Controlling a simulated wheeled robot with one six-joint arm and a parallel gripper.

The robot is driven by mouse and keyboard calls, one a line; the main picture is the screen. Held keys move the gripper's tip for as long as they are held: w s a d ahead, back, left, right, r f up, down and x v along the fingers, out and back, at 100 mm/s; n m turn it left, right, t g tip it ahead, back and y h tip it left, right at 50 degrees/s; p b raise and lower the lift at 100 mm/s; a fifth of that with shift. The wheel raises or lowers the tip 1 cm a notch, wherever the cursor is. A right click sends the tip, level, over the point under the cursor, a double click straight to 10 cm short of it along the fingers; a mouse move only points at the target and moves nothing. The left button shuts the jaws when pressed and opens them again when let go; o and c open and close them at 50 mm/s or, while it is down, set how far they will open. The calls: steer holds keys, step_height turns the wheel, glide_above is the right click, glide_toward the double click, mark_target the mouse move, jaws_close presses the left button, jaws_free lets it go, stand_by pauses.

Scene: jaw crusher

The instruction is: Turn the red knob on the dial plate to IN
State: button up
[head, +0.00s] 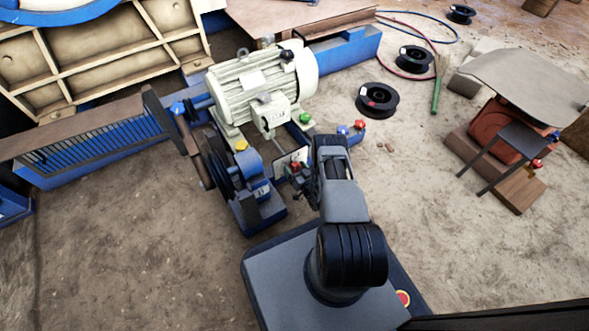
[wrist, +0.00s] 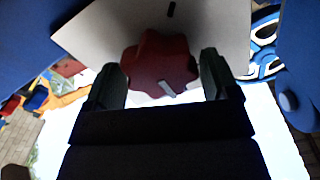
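The red knob (wrist: 158,62) sits on the pale dial plate (wrist: 215,25) in the wrist view. It is lobed and has a light pointer mark at its lower edge, to the right of its middle. A short dark mark shows on the plate above it. My gripper (wrist: 164,80) has one finger on each side of the knob; a small gap seems to show at the right, and contact at the left is unclear. In the head view the red knob (head: 294,167) shows beside my gripper (head: 303,178), in front of the plate (head: 290,160). No lettering is readable.
A cream motor (head: 255,85) stands behind the plate, with a blue pulley unit (head: 235,170) at its left. Green, blue and red knobs stand near the motor's right foot. Cable spools (head: 377,99) lie further right. Open sandy floor lies to the left and right of my base.

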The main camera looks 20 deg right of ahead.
steer(key=c, duration=0.7)
